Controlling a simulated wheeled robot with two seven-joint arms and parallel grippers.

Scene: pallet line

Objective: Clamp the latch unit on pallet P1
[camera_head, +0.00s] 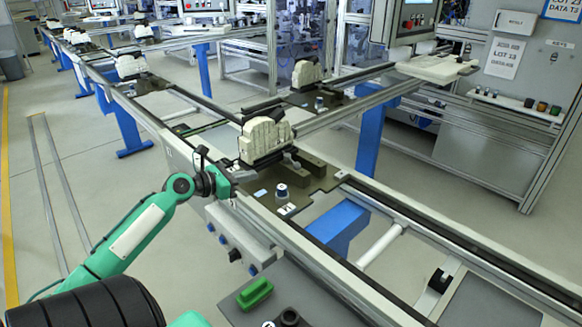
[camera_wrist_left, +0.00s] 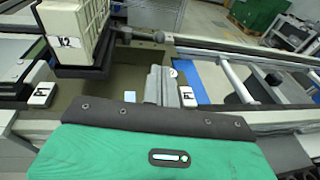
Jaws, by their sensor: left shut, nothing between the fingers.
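The latch unit appears to be the cream ribbed block (camera_head: 265,137) standing upright in a dark holder on the olive pallet plate (camera_head: 317,184) in the head view. In the left wrist view a cream block (camera_wrist_left: 75,30) stands at upper left above the plate (camera_wrist_left: 131,82). A small silver and blue knob (camera_head: 282,190) is on the plate's near side. My left gripper (camera_head: 228,186) is at the near rail, left of the plate and apart from the block. Its grey fingers (camera_wrist_left: 163,86) are shut and empty. My right gripper is not in view.
The conveyor rails run from upper left to lower right. A second cream block (camera_head: 305,73) stands on a farther pallet. A control box (camera_head: 235,243) hangs on the near rail. A green block (camera_head: 255,293) lies on a grey surface in front. The floor at left is mostly clear.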

